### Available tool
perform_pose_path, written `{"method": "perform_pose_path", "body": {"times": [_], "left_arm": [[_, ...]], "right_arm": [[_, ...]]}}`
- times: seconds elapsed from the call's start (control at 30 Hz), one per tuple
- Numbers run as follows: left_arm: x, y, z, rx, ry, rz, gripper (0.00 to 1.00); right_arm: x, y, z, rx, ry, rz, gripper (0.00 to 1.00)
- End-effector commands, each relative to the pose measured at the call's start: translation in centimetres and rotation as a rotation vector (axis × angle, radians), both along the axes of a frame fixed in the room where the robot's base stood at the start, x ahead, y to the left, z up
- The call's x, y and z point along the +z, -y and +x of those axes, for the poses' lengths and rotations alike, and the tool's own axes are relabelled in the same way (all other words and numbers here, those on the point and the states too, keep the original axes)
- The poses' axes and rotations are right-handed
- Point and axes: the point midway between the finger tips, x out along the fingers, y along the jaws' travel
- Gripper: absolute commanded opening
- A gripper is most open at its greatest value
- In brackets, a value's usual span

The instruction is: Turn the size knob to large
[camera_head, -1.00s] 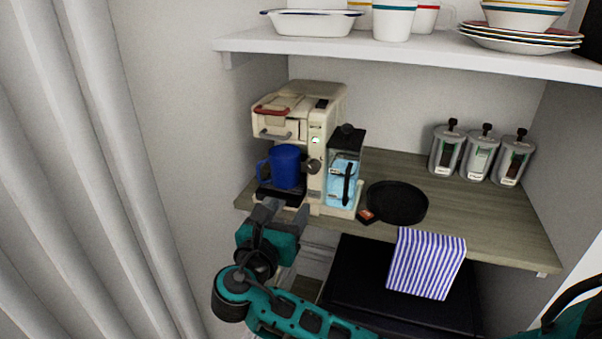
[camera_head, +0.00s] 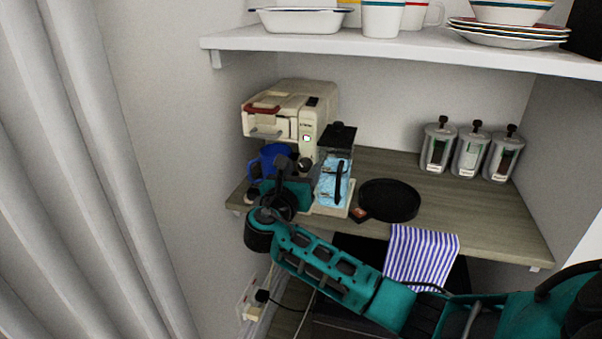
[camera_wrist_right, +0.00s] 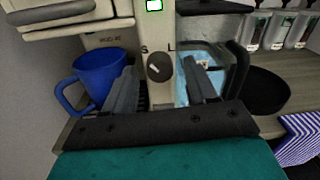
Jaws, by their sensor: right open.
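The size knob (camera_wrist_right: 159,67) is a dark round dial on the front of the cream coffee machine (camera_head: 290,104). Letters S and L stand above it at left and right. A pale mark on the knob appears to slant up and left, towards S. My right gripper (camera_head: 299,169) is open in front of the machine. In the right wrist view its two fingers (camera_wrist_right: 160,80) stand either side of the knob, with a gap on each side. I cannot tell how far the fingertips are from the panel. My left gripper is not in view.
A blue mug (camera_wrist_right: 98,78) stands just left of the fingers. A black round tray (camera_head: 389,201), striped cloth (camera_head: 421,257) and several canisters (camera_head: 470,152) are further right. A shelf (camera_head: 400,48) hangs above.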

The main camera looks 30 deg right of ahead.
Motion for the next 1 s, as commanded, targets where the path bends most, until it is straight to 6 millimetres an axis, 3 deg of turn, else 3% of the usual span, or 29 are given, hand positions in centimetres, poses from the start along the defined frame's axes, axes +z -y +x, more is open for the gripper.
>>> {"method": "perform_pose_path", "body": {"times": [0.27,0.83,1.0], "left_arm": [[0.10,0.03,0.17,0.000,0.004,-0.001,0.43],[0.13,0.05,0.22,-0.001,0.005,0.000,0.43],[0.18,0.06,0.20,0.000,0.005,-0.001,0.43]], "right_arm": [[0.00,0.09,0.07,0.000,0.000,0.000,0.56],[-0.02,0.04,0.04,0.000,0.000,0.000,0.01],[-0.01,0.03,0.04,0.000,0.005,0.005,0.01]]}}
